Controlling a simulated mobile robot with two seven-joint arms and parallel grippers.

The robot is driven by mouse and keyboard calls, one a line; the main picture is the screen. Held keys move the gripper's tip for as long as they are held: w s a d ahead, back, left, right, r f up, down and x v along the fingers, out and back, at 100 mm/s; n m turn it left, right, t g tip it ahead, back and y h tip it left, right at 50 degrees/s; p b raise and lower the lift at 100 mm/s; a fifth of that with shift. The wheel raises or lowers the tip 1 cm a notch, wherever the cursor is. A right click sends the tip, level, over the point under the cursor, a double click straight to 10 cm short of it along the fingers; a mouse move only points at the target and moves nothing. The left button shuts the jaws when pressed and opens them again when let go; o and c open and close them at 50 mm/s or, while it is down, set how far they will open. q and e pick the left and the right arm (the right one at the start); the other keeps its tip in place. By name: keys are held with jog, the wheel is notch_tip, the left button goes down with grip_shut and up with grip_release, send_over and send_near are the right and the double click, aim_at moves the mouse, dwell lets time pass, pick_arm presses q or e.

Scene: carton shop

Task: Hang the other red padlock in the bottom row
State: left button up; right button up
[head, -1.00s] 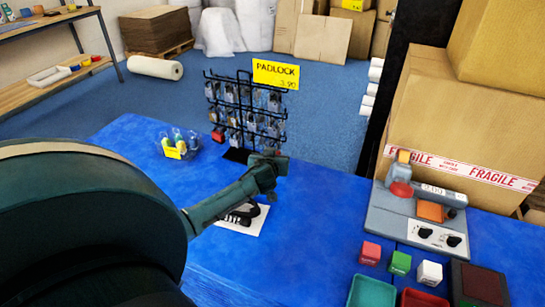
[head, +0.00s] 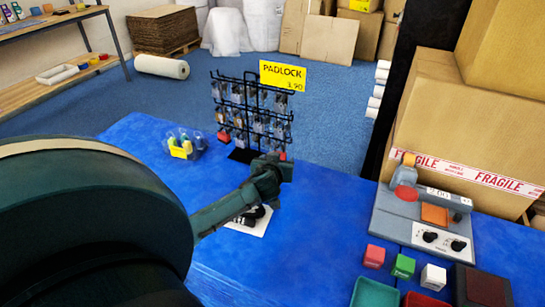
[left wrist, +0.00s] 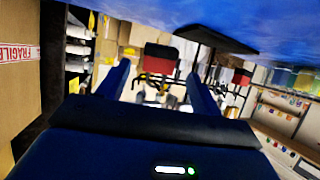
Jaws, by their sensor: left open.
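The wire padlock rack (head: 250,110) stands on the blue table, with grey padlocks in its upper rows. One red padlock (head: 222,135) hangs at its bottom left; it looks to be the red one at right in the upside-down left wrist view (left wrist: 241,77). The other red padlock (left wrist: 160,56) is ahead of and between my left fingers, apparently at the bottom row; whether its shackle is on a hook is unclear. In the head view my left gripper (head: 281,169) mostly hides it. My left gripper is open (left wrist: 160,85). My right gripper is not in view.
A clear tub with coloured items (head: 184,144) stands left of the rack. A white card with a dark object (head: 252,221) lies below my gripper. A grey scale-like device (head: 425,215), small blocks and trays are at right. The table between is clear.

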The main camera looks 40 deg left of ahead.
pick_arm(q)
jog(key=v, duration=0.9)
jog(key=shift+s+d+r+p, duration=0.15)
jog(key=shift+s+p, duration=0.15)
